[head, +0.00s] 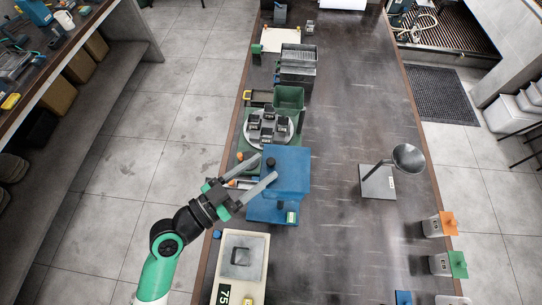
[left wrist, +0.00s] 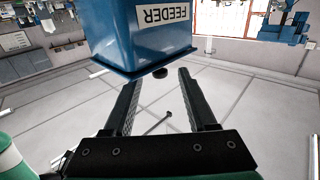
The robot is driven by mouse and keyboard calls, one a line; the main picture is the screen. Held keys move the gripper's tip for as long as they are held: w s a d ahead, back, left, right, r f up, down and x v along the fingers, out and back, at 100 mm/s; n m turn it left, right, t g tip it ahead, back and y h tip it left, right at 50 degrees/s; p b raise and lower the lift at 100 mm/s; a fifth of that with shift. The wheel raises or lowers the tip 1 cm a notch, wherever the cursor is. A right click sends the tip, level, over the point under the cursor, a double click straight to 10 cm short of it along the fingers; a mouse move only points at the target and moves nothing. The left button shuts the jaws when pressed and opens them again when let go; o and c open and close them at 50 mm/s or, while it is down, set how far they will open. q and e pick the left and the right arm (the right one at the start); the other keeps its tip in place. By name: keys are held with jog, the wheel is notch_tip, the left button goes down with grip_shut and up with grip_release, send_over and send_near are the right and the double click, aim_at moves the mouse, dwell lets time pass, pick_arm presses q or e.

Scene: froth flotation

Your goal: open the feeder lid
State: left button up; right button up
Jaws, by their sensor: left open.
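The blue feeder (head: 292,178) stands on the bench near its left edge; its flat blue top looks shut. In the left wrist view the feeder (left wrist: 150,30) bears a white FEEDER label. A small black knob (head: 270,162) shows at the feeder's left side; it also shows in the left wrist view (left wrist: 160,73) below the blue edge. My left gripper (head: 267,165) is open, with its two fingers on either side of the knob and a gap to each. I cannot tell if the fingers touch the feeder. My right gripper is not in view.
A round plate (head: 248,136) with several dark cells and a green bin (head: 289,97) stand behind the feeder. A cream device (head: 262,244) stands in front. A funnel on a stand (head: 378,183) is to the right. The bench middle is mostly clear.

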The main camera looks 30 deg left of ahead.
aim_at(267, 165)
pick_arm(q)
jog(key=shift+p+x, duration=0.3)
jog(key=shift+x, duration=1.55)
grip_shut()
